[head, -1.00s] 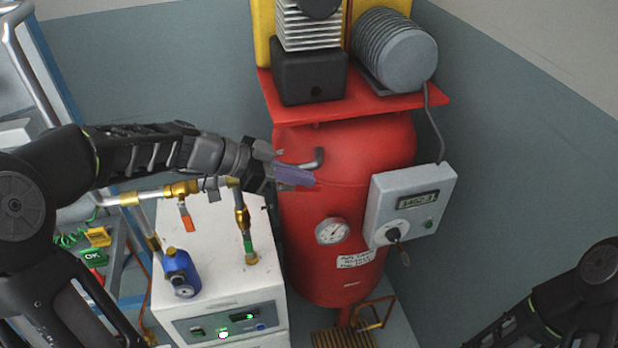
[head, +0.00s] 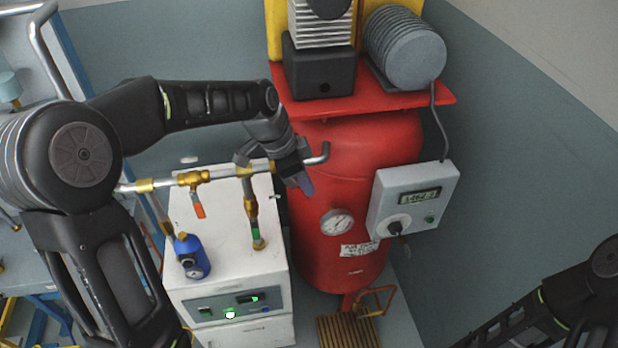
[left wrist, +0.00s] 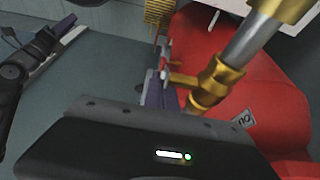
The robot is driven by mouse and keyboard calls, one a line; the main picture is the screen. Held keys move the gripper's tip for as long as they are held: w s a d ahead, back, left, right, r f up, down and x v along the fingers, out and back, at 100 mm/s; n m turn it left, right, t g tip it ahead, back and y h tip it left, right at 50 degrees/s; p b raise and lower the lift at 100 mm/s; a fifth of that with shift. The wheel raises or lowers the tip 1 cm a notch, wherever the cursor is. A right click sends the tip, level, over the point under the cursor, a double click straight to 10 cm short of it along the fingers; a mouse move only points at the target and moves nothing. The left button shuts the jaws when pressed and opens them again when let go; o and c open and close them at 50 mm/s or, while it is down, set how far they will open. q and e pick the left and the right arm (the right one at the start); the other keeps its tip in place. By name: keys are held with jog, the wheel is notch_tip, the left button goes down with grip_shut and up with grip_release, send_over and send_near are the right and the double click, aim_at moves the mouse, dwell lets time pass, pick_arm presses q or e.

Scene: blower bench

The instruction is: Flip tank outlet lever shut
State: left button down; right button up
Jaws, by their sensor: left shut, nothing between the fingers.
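My left gripper (head: 304,184) is shut and empty, pointing down in front of the red tank's left side (head: 350,165). The grey outlet pipe (head: 322,154) bends out of the tank just behind it. In the head view the gripper covers the outlet valve. In the left wrist view, a brass valve body (left wrist: 205,88) on a grey pipe is close beside the finger. A small red part (left wrist: 165,58), possibly the lever, shows by the fingertips; I cannot tell if they touch. My right arm (head: 560,305) is at the lower right, its jaws outside the head view.
A white dryer cabinet (head: 185,310) stands left of the tank. Brass piping above it carries an orange-handled valve (head: 198,210) and a green-handled valve (head: 255,236). A blue filter (head: 190,255) stands there too. A grey control box (head: 412,200) and a gauge (head: 337,222) are on the tank.

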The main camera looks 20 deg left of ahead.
pick_arm(q)
jog(key=shift+f+g+y, duration=0.4)
jog(key=shift+y, duration=0.2)
jog(key=shift+s+a+f+b, duration=0.15)
jog(key=shift+a+b, duration=0.1)
jog(key=shift+b, duration=0.05)
jog(key=shift+p+v, duration=0.65)
jog(key=shift+v, duration=0.2)
jog(key=shift+d, duration=0.25)
